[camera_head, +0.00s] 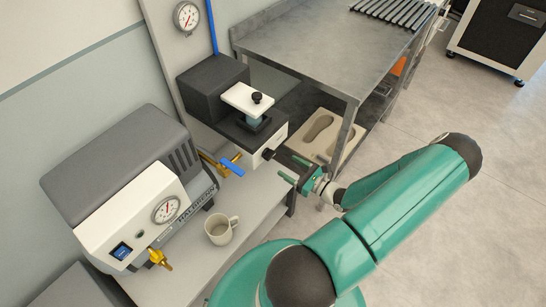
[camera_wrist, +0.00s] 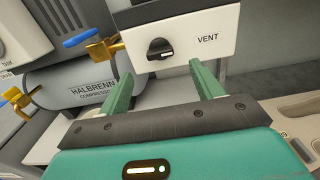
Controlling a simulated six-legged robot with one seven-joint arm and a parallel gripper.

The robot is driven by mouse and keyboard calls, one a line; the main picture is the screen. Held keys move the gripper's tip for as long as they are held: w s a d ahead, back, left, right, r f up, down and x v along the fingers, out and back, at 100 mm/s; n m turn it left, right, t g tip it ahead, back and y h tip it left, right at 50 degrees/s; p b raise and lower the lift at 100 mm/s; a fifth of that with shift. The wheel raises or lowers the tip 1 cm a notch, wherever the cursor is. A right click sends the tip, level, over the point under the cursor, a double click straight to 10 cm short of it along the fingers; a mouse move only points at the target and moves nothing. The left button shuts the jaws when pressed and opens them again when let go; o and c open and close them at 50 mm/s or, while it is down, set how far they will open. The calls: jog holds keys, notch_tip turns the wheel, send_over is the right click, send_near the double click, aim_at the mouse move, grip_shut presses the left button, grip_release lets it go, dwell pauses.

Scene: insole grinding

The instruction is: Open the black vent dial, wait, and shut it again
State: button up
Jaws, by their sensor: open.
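The black vent dial (camera_wrist: 160,49) sits on a white panel (camera_wrist: 185,32) marked "VENT" in the wrist view. Its white pointer line lies roughly level. In the head view the dial (camera_head: 268,154) is a small dark knob on the front of the grey and white device. My gripper (camera_wrist: 157,75) is open, with one green finger on each side below the dial. The fingers look apart from the dial, with nothing between them. In the head view my gripper (camera_head: 288,169) points at the panel from the right.
A blue-handled brass valve (camera_head: 230,166) is left of the panel. A compressor (camera_head: 130,190) with a gauge and a white mug (camera_head: 221,229) stand on the bench at left. A metal table (camera_head: 330,45) is behind, with an insole tray (camera_head: 322,135) below. Open floor lies right.

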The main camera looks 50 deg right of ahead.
aim_at(272, 156)
jog(key=w, duration=0.8)
jog(key=shift+w+a, duration=0.1)
jog(key=shift+a, duration=0.25)
jog(key=c, duration=1)
